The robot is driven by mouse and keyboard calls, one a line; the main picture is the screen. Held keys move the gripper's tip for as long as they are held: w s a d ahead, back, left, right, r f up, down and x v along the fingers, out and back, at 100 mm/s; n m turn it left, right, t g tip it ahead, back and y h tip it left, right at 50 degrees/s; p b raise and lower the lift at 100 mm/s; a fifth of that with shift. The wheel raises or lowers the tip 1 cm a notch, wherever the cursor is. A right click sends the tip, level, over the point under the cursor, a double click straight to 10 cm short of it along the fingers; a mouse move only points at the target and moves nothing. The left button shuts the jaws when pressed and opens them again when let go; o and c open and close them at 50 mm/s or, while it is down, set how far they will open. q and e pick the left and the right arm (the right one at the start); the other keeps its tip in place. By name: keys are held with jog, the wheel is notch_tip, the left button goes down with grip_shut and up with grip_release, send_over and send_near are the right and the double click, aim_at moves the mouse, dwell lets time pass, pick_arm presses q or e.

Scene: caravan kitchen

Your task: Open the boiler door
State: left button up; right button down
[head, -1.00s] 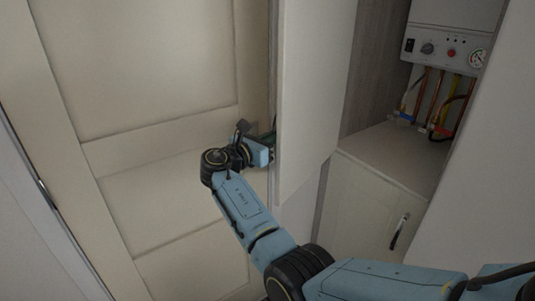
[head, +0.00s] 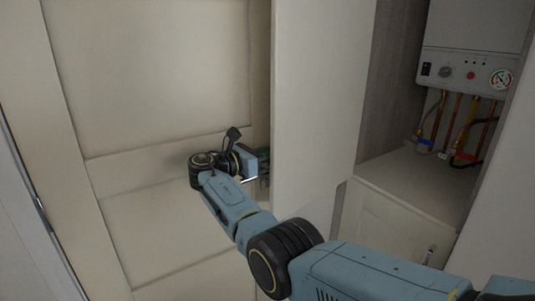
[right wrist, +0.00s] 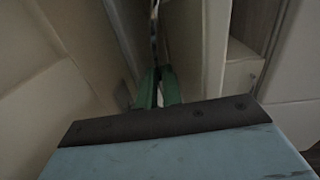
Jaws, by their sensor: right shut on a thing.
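The boiler door (head: 318,100) is a pale panel standing open in the middle of the head view. The white boiler (head: 473,60) shows in the cupboard to its right, with a knob, a gauge and pipes below. My right arm reaches across below the door, and my right gripper (head: 264,166) is at the door's left face, partly hidden by its edge. In the right wrist view, the green fingers of my right gripper (right wrist: 158,90) are closed on a thin upright handle (right wrist: 154,28) beside the door (right wrist: 188,45). My left gripper is not in view.
A large cream panelled door or wall (head: 150,80) stands close on the left, near my right wrist. Below the boiler is a shelf (head: 405,170), with a lower cupboard door (head: 385,220) and its handle. A pale panel (head: 505,200) borders the right side.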

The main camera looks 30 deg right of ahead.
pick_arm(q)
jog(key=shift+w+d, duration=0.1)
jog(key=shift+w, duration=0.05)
pick_arm(e)
jog(key=shift+s+d+r, duration=0.1)
jog(key=shift+d, duration=0.2)
